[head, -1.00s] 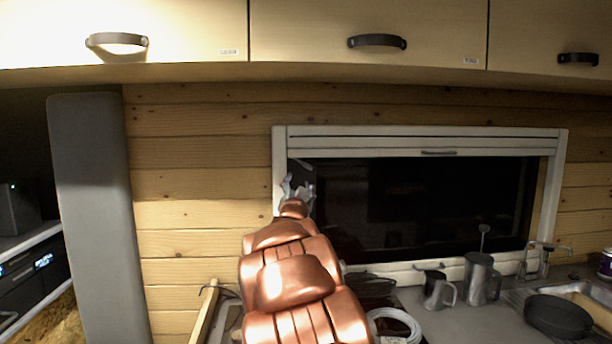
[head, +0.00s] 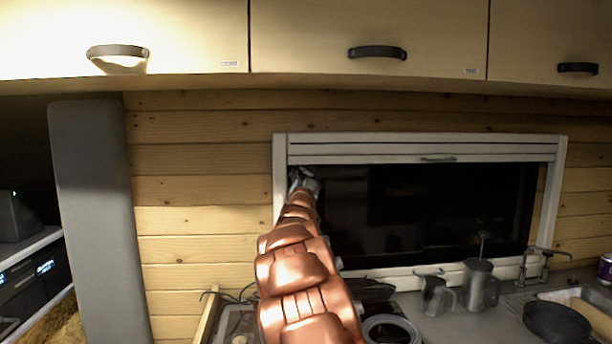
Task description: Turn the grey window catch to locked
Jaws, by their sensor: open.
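My gripper (head: 303,180) is at the upper left corner of the white-framed window (head: 430,210), at the end of my copper-coloured arm. It is small in the picture, and its fingers are open near the left side of the frame. I cannot make out the grey window catch; it may be hidden behind my gripper or arm. Whether the fingers touch anything there cannot be seen.
Overhead cabinets (head: 420,30) with dark handles run above the window. A tall grey panel (head: 95,220) stands at left. On the counter below are metal jugs (head: 480,285), a dark pan (head: 557,321), a tap (head: 541,262) and a round black-rimmed item (head: 391,330).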

